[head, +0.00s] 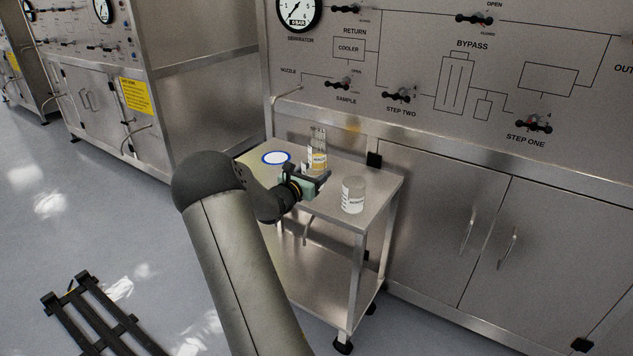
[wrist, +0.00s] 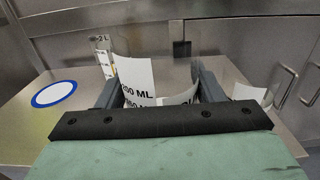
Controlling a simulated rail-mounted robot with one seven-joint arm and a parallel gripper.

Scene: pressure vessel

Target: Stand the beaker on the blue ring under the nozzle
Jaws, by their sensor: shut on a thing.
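My gripper (head: 318,178) is over the small steel trolley, its fingers (wrist: 160,90) on either side of a clear vessel with a white label (wrist: 137,78) marked "200 ML", which I take for the beaker. In the head view the held vessel (head: 319,161) is partly behind my gripper. It looks upright; whether its base touches the trolley is hidden. The blue ring (head: 276,158) with a white middle lies flat and empty on the trolley's left part. It also shows at left in the wrist view (wrist: 54,94). The nozzle (head: 287,96) is a thin bent pipe on the panel above.
A clear vessel with a white label (head: 353,196) stands to the right on the trolley top (head: 377,182). A marked "2 L" vessel (wrist: 104,58) shows behind the held one in the wrist view. The steel panel and cabinets (head: 440,210) rise behind the trolley.

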